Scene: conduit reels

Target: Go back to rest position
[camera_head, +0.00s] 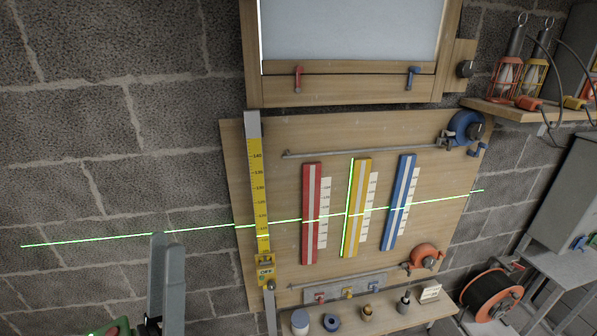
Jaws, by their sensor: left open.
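My left gripper (166,247) rises from the bottom left of the head view in front of the grey block wall. Its two long grey fingers point up and look slightly apart, with nothing seen between them. It is left of the wooden panel (285,140) and apart from it in the picture. Part of the left arm shows at the bottom edge. My right gripper is not in view.
The panel carries a yellow measuring scale (258,185) and red (312,215), yellow (357,210) and blue (400,205) bars. A green laser line crosses it. A shelf with lanterns (507,77) is upper right; a cable reel (491,294) is lower right.

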